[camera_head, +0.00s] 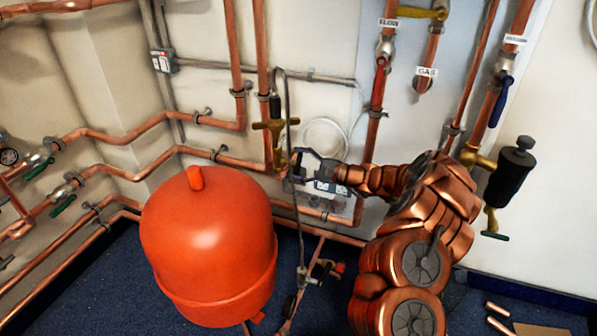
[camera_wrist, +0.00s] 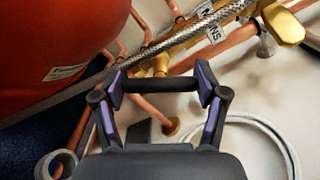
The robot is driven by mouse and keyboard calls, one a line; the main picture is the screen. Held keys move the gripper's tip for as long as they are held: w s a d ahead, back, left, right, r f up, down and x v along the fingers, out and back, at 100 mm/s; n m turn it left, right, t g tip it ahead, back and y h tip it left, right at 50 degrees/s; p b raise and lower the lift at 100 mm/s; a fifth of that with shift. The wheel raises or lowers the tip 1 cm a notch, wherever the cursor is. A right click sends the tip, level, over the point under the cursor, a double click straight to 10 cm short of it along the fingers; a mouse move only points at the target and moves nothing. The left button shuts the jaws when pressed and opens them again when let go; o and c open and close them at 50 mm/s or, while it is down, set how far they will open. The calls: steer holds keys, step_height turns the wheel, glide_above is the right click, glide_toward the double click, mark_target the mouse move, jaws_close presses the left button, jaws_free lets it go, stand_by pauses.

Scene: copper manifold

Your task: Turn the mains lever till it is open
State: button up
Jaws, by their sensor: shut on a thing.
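My gripper (camera_head: 297,166) is low against the pipework, just right of the orange tank. In the wrist view its two purple pads (camera_wrist: 162,86) are closed on the ends of a short black bar, which I take to be the mains lever (camera_wrist: 160,85). A brass fitting (camera_wrist: 160,66) shows behind the bar. The lever's angle to its pipe is hard to tell. In the head view the gripper hides the lever.
The orange tank (camera_head: 205,240) stands close on the left. A braided hose (camera_wrist: 175,38) passes just beyond the fingers. A brass valve (camera_head: 275,126) with a black top is above my gripper. A red lever (camera_head: 379,82) and a blue lever (camera_head: 501,100) are on pipes to the right.

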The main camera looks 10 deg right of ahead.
steer(key=n+b, duration=0.4)
steer(key=shift+f+b, duration=0.3)
steer(key=shift+f, duration=0.05)
steer(key=shift+r+n+b, duration=0.15)
steer(key=shift+n+b, duration=1.05)
steer(key=o, duration=1.2)
steer(key=shift+r, duration=0.1)
steer(key=shift+c, duration=0.2)
steer(key=v, duration=1.2)
